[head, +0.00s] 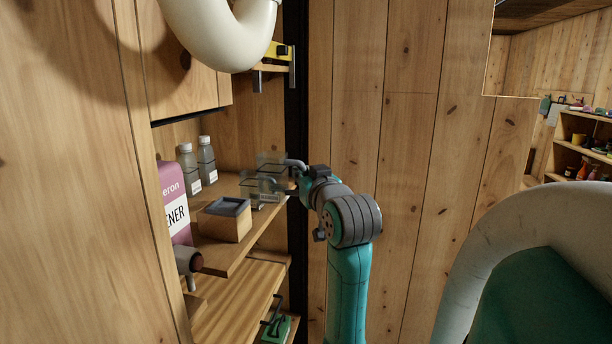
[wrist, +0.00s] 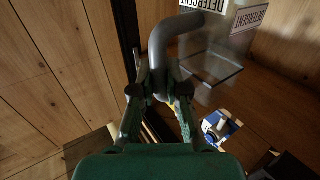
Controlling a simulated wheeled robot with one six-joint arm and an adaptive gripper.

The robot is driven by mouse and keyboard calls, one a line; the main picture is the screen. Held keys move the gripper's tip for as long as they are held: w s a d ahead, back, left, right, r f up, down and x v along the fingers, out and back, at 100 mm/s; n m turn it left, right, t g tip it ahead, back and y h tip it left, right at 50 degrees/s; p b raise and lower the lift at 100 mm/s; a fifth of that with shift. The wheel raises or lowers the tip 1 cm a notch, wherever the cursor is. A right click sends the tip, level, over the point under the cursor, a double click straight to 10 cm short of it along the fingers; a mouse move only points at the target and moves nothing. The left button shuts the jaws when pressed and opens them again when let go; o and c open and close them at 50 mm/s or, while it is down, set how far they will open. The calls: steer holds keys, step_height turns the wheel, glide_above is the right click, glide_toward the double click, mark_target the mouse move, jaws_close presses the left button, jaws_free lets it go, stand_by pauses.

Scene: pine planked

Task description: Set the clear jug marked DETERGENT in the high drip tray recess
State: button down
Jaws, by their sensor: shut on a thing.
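My gripper (head: 302,172) is shut on the grey handle of a clear jug (head: 270,162) at the right end of the middle shelf. In the wrist view my gripper (wrist: 158,92) has its fingers on either side of the handle, and the jug (wrist: 210,72) shows two white DETERGENT labels. Clear shapes overlap below the jug in the head view; I cannot tell whether they are one jug or two, or whether the jug touches the shelf. A wooden block with a grey recessed top (head: 228,210), possibly the drip tray, stands on this shelf, left of the jug.
Two capped bottles (head: 198,163) and a pink carton (head: 174,203) stand left on the shelf (head: 245,252). A green item (head: 277,328) sits lower. A white curved pipe (head: 232,38) hangs above. A blue-and-white item (wrist: 221,128) lies beyond my gripper.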

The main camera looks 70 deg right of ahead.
steer(key=w+a, duration=0.1)
steer(key=w, duration=1.1)
steer(key=shift+f, duration=0.4)
stand_by(0.4)
steer(key=shift+w, duration=0.15)
steer(key=shift+f, duration=1.25)
stand_by(1.7)
steer(key=c, duration=1.1)
jaws_free()
steer(key=shift+a, duration=0.1)
steer(key=v, duration=0.7)
steer(key=shift+s+a, duration=0.2)
